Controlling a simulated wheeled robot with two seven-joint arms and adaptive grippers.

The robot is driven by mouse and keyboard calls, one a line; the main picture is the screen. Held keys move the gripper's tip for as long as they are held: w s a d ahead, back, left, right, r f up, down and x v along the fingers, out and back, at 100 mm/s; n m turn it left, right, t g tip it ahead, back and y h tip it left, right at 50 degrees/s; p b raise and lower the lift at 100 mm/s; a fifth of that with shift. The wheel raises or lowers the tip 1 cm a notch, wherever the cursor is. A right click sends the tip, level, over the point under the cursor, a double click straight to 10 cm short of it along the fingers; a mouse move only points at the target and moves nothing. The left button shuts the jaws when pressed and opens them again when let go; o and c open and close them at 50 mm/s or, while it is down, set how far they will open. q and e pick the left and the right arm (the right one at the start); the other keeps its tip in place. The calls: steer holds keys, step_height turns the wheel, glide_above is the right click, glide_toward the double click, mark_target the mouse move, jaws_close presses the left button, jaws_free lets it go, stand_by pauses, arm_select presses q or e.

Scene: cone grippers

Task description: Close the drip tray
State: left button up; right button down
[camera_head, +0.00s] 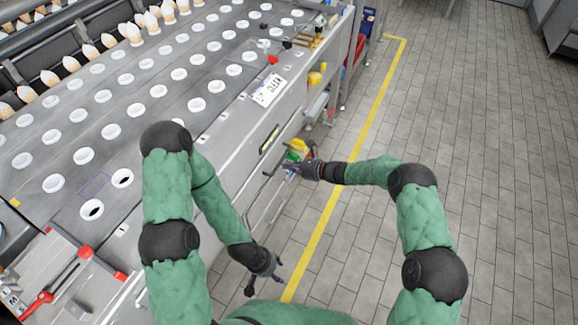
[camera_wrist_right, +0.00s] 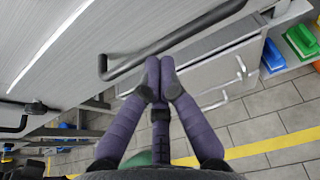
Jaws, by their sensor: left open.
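A grey metal tray-like drawer (camera_wrist_right: 215,45), which I take to be the drip tray, shows in the right wrist view below a long dark bar handle (camera_wrist_right: 205,24). It appears to stick out from the machine's side, but how far is unclear. My right gripper (camera_wrist_right: 160,62) has its fingers together, with tips just short of the handle and nothing seen between them. In the head view my right gripper (camera_head: 287,167) is beside the machine's side, partly covering the handle area. My left gripper (camera_head: 264,279) is open and empty, low over the floor near the machine's side.
The grey machine (camera_head: 205,125) carries rows of white round cups and cones at its back. A red-handled lever (camera_head: 62,278) is at its lower left. Green and blue items (camera_wrist_right: 298,42) sit on a low shelf. The tiled floor right of the yellow line (camera_head: 350,130) is clear.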

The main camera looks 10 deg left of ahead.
steer(key=d+f+p+v, duration=0.1)
steer(key=f+p+v, duration=0.15)
steer(key=v, duration=1.05)
steer(key=s+d+f+n+g+h, duration=0.35)
steer(key=s+f, duration=0.25)
steer(key=s, duration=0.4)
steer(key=s+d+f+n+g+h, duration=0.25)
steer(key=s+f+n, duration=0.25)
steer(key=s, duration=0.5)
steer(key=s+d+r+n+t+h, duration=0.1)
steer(key=s+d+n+t+h, duration=0.1)
steer(key=s+n, duration=0.8)
steer(key=shift+s+d+n+h+p, duration=0.15)
steer(key=shift+s+n+h+p, duration=0.35)
steer(key=shift+s, duration=1.05)
steer(key=shift+r, duration=0.1)
